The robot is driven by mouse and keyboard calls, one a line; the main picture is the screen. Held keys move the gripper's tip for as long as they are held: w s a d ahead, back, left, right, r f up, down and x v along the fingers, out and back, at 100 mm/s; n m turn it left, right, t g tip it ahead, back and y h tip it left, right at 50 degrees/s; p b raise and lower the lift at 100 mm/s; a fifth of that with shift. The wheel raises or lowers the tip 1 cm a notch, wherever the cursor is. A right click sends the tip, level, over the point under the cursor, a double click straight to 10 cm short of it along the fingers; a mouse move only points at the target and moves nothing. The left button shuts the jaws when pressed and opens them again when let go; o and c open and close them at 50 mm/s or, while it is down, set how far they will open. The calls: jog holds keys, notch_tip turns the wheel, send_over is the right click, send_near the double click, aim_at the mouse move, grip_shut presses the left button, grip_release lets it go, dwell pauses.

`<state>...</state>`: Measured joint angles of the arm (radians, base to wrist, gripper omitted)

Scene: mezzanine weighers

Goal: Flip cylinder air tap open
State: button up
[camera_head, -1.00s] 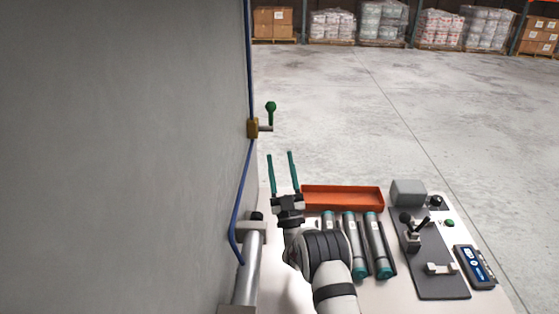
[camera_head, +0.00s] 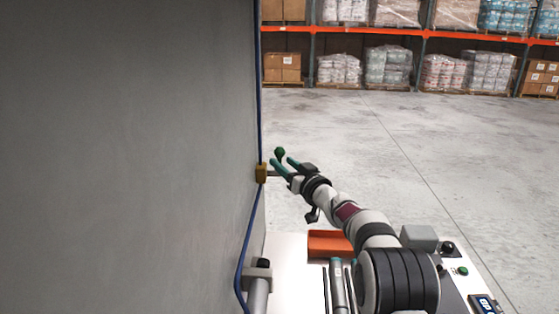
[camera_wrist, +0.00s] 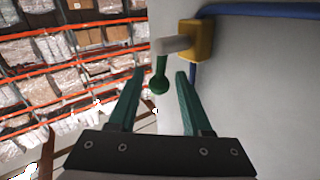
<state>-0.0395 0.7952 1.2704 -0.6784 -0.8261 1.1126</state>
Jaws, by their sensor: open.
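The air tap is a brass-coloured valve body (camera_head: 261,173) on a blue hose at the edge of the grey wall. Its green lever with a round knob (camera_head: 280,152) points up in the head view. In the wrist view the valve body (camera_wrist: 198,40) is at the top, with a pale stem reaching left. The green lever (camera_wrist: 160,75) hangs from that stem in the picture, its knob between my fingertips. My gripper (camera_head: 283,164) is open, its teal fingers pointing at the tap. In the wrist view my gripper (camera_wrist: 160,76) straddles the knob; contact cannot be told.
The blue hose (camera_head: 249,225) runs down the wall to a metal cylinder (camera_head: 258,290). An orange tray (camera_head: 330,244), grey tubes (camera_head: 339,285) and a grey box (camera_head: 419,237) are on the white bench below. The floor to the right is clear up to the shelving.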

aim_at(279, 158)
jog(key=shift+x, duration=1.5)
grip_shut()
